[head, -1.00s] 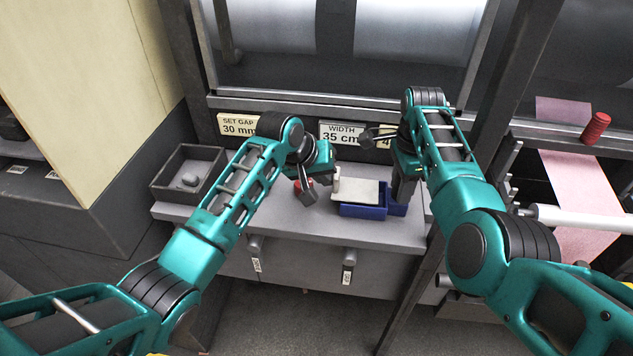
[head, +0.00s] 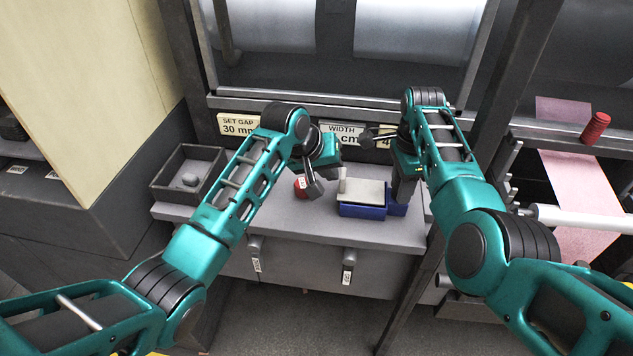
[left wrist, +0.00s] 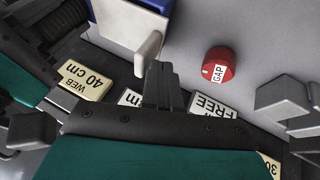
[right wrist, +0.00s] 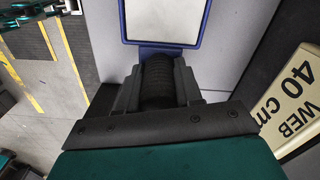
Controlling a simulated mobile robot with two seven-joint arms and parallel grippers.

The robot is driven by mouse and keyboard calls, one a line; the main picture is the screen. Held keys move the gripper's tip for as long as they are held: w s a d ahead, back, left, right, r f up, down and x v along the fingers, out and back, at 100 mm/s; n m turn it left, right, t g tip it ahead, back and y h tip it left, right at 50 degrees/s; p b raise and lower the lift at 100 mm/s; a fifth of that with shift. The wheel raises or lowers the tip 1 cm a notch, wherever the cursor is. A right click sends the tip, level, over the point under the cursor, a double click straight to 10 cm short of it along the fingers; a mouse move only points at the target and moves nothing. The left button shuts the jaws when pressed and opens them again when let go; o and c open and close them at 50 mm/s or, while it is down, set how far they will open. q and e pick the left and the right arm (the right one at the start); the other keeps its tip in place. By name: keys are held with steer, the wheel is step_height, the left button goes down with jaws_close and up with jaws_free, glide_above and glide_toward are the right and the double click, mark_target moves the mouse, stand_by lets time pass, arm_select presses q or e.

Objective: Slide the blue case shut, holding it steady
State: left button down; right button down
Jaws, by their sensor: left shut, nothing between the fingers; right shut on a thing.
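The blue case (head: 362,211) lies on the grey bench top, with a pale sliding lid (head: 366,192) over most of it. The lid has an upright tab (left wrist: 147,52) at its left end. My left gripper (head: 318,188) is shut and empty just left of this tab. In the left wrist view its fingertips (left wrist: 161,75) are right beside the tab; I cannot tell if they touch. My right gripper (head: 402,196) is shut at the case's right end. In the right wrist view it is shut on a dark ridged grip (right wrist: 157,80) at the end of the blue case.
A red knob marked GAP (left wrist: 219,66) stands on the bench near my left gripper. A grey open box (head: 188,174) is at the left end. Label plates (head: 238,124) line the back. The bench front (head: 300,222) is clear.

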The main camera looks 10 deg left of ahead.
steer(key=shift+s+f, duration=0.15)
steer(key=shift+f, duration=0.05)
arm_select(q)
steer(key=r, duration=0.2)
steer(key=a+r, duration=0.1)
steer(key=r, duration=0.2)
steer(key=shift+r, duration=0.1)
stand_by(0.5)
arm_select(e)
jaws_free()
steer(key=shift+r, duration=0.15)
stand_by(0.5)
arm_select(q)
steer(key=shift+r, duration=0.25)
arm_select(e)
steer(key=shift+r, duration=0.2)
steer(key=shift+r+p, duration=0.6)
steer(key=shift+p, duration=0.3)
arm_select(q)
steer(key=shift+r, duration=0.6)
arm_select(e)
steer(key=shift+r, duration=0.5)
